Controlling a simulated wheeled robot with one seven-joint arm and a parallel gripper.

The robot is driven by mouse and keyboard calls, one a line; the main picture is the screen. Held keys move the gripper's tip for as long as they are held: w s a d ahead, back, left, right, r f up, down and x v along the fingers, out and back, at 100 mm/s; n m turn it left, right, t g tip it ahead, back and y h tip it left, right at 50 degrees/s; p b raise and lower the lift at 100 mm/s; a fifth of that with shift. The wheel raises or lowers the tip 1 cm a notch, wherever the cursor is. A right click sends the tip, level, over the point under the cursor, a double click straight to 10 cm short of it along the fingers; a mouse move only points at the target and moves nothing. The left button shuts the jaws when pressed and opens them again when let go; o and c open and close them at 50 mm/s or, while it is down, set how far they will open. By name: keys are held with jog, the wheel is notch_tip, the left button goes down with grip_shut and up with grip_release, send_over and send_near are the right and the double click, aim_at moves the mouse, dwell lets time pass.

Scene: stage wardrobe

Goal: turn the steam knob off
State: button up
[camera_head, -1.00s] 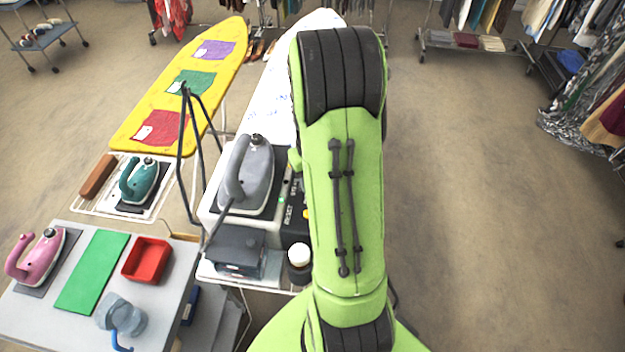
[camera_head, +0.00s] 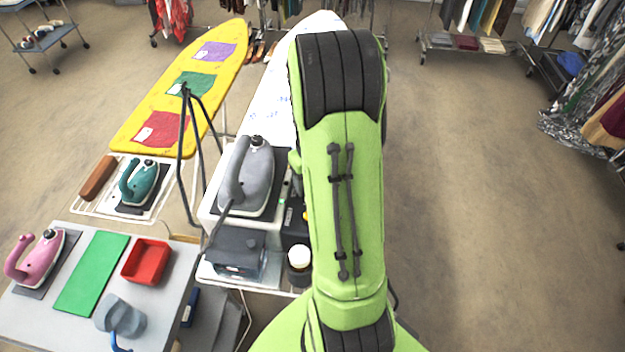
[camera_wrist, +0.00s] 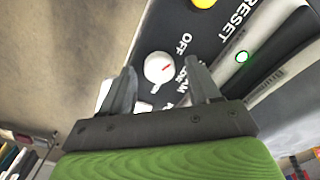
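My gripper (camera_wrist: 160,65) is open, with one finger on either side of the knob in the picture. I cannot tell whether the fingers touch it. In the head view my green arm hides the gripper and knob; part of the dark panel (camera_head: 293,218) shows beside the station with the grey iron (camera_head: 248,178).
A white-capped bottle (camera_head: 299,262) stands close to my arm. A thin dark stand (camera_head: 184,130) rises left of the grey iron.

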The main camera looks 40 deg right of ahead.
notch_tip(320, 180, up, 16)
jog(key=p, duration=0.2)
jog(key=shift+f, duration=0.15)
dwell(0.5)
jog(key=s+a+r+n+t, duration=0.1)
jog(key=s+a+r, duration=0.1)
jog(key=a, duration=0.4)
jog(key=s+a+r+n+t, duration=0.1)
jog(key=s+a+r+t, duration=0.15)
jog(key=a, duration=0.35)
jog(key=s+a+n+t, duration=0.1)
jog(key=s+a+t, duration=0.1)
jog(key=s+a, duration=0.5)
jog(key=shift+a+f+b, duration=0.35)
jog(key=shift+a+f, duration=0.05)
jog(key=shift+s, duration=0.15)
